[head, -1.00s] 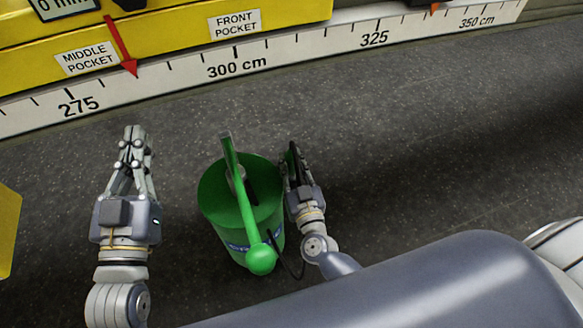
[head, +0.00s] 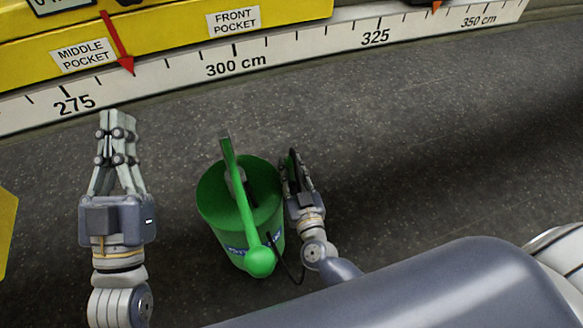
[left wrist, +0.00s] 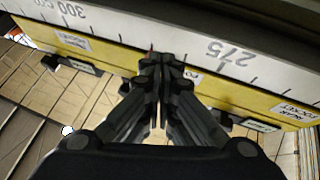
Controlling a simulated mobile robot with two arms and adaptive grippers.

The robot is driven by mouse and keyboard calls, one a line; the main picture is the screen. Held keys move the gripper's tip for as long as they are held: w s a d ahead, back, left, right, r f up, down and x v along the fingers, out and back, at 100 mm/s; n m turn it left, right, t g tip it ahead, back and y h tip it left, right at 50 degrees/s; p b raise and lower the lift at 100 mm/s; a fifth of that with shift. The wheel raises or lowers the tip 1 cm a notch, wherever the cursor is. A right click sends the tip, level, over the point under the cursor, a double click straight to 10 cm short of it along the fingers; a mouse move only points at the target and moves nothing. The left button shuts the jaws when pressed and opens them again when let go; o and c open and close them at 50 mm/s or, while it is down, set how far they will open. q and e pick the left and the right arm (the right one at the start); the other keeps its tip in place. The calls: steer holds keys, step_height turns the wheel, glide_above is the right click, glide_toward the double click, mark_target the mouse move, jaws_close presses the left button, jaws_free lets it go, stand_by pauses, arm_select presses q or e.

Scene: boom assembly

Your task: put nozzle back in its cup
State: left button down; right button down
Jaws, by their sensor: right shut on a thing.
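A green can (head: 212,205) stands upright on the dark floor in the head view. A thin black hose (head: 292,277) loops below that wrist. I cannot make out the cup. My left gripper (head: 117,118) is left of the can, apart from it, its fingers together and empty; it also shows in the left wrist view (left wrist: 160,65).
A white centimetre scale (head: 190,77) and a yellow board with pocket labels (head: 170,38) run along the back. A yellow edge (head: 6,230) shows at far left.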

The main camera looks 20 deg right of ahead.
steer(key=shift+f, duration=0.3)
steer(key=c, duration=1.3)
jaws_free()
arm_select(q)
steer(key=shift+s+d+r+t, duration=0.1)
steer(key=shift+s+r+t, duration=0.3)
steer(key=shift+r, duration=0.2)
arm_select(e)
steer(key=shift+f, duration=0.1)
